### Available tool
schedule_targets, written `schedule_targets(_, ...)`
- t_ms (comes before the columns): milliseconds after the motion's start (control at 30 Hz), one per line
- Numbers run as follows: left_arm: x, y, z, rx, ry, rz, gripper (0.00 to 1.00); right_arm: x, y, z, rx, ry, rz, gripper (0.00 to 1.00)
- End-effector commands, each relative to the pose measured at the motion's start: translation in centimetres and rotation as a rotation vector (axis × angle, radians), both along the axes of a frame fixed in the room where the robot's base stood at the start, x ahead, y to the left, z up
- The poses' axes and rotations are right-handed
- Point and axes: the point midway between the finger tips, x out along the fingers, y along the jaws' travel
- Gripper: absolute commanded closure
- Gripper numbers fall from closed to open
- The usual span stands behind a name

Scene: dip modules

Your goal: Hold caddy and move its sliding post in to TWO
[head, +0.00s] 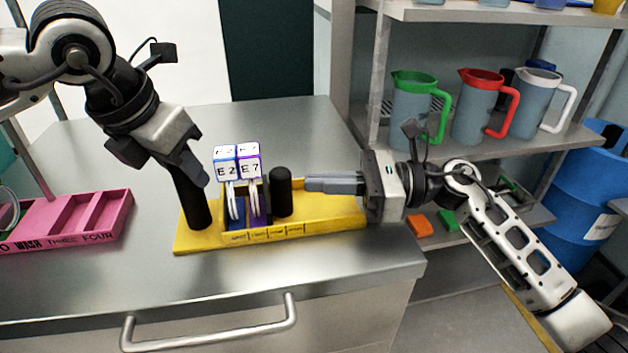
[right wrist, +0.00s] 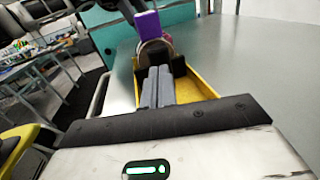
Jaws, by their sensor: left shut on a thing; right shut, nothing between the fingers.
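The yellow caddy (head: 335,214) lies on the metal worktop, with a tall black handle (head: 198,212) at its left end. My left gripper (head: 197,175) is shut on the top of this handle. Two modules stand in the caddy: E2 (head: 227,170) with a blue-edged head and E7 (head: 249,167) with a purple-edged one. The black sliding post (head: 281,193) stands upright just right of E7. My right gripper (head: 308,184) is shut and empty, pointing left, its tips a little right of the post. In the right wrist view the fingers (right wrist: 158,82) reach over the yellow caddy (right wrist: 196,88).
A pink tray (head: 75,222) with compartments lies at the left. Small labels on the caddy's front are too small to read. A shelf at the right holds green-lidded (head: 412,100), red-lidded (head: 478,105) and white-lidded (head: 536,102) jugs. The worktop behind the caddy is clear.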

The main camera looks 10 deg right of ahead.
Motion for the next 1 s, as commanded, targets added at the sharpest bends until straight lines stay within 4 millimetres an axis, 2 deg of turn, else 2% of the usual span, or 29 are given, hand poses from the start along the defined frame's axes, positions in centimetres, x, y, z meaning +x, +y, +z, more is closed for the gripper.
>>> schedule_targets(300,0.0,0.0,0.1,-0.002,-0.001,0.002,1.00,-1.7,-7.2,-0.1,-0.003,0.003,-0.001,1.00)
schedule_targets(500,0.0,0.0,0.1,-0.002,-0.001,0.002,1.00,-2.4,-10.5,-0.1,-0.002,0.001,-0.001,1.00)
schedule_targets(700,0.0,0.0,0.1,-0.001,-0.002,0.002,1.00,-2.7,-11.8,0.0,0.000,0.000,0.001,1.00)
schedule_targets(967,0.0,0.0,0.1,-0.001,-0.002,0.002,1.00,-2.7,-11.9,0.0,0.000,0.000,0.001,1.00)
schedule_targets(1000,0.0,0.0,0.1,-0.001,-0.002,0.002,0.57,-2.7,-11.9,0.0,0.000,0.000,0.001,1.00)
